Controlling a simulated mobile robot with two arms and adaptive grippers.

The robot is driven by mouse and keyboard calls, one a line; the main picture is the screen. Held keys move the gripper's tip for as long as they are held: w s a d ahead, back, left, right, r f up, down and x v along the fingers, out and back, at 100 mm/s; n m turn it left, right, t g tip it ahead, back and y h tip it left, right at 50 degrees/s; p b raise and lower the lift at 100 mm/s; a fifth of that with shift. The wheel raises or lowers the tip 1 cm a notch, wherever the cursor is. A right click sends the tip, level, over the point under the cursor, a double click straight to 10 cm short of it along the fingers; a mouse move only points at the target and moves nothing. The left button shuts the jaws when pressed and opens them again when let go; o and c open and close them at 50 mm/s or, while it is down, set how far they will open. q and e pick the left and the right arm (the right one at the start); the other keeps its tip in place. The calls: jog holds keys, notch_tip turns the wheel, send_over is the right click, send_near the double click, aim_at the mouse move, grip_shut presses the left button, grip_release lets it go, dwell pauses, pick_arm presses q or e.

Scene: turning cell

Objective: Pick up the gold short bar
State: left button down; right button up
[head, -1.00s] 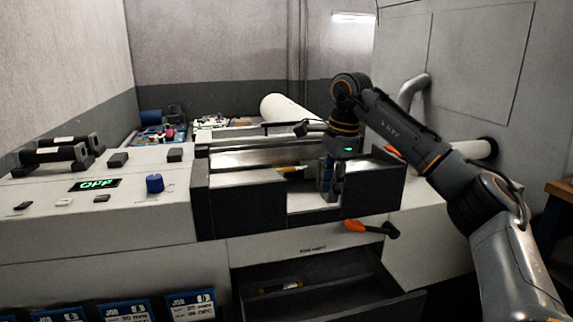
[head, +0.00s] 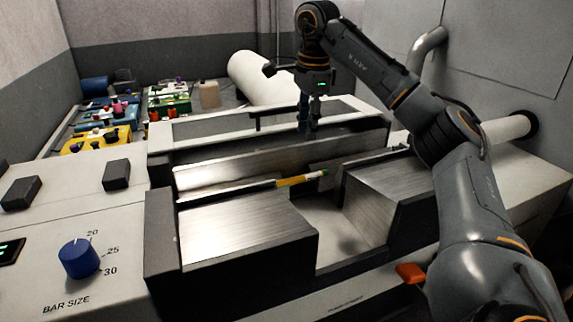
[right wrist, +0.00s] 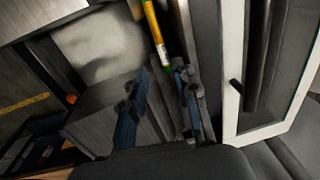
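The gold short bar (head: 300,179) lies in the long channel of the machine, beside the metal block. It has a pale band and a green end. In the right wrist view the gold bar (right wrist: 153,25) shows at the top, its green end towards my fingers. My right gripper (head: 304,128) points down above the back of the machine, behind the bar in the picture and apart from it. In the right wrist view my right gripper (right wrist: 163,82) has its two blue fingers apart with nothing between them. My left gripper is not in view.
Metal blocks (head: 245,230) and dark walls border the channel. A white roll (head: 262,78) lies behind the machine. Coloured trays (head: 100,138) stand at the back left. A blue bar-size knob (head: 79,258) and dark blocks (head: 117,174) are on the left panel.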

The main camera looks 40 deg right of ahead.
send_over(303, 176)
jog(key=f, duration=0.8)
jog(key=shift+s, duration=0.2)
jog(key=shift+w+f, duration=0.1)
jog(key=shift+f, duration=0.35)
notch_tip(303, 176, down, 4)
jog(key=shift+a+r+p, duration=0.1)
jog(key=shift+r+p, duration=0.15)
jog(key=shift+p, duration=0.55)
jog(key=shift+w+f, duration=0.1)
jog(key=shift+f, duration=0.5)
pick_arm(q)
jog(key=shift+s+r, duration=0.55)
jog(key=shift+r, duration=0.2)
pick_arm(e)
jog(key=shift+r, duration=0.1)
grip_shut()
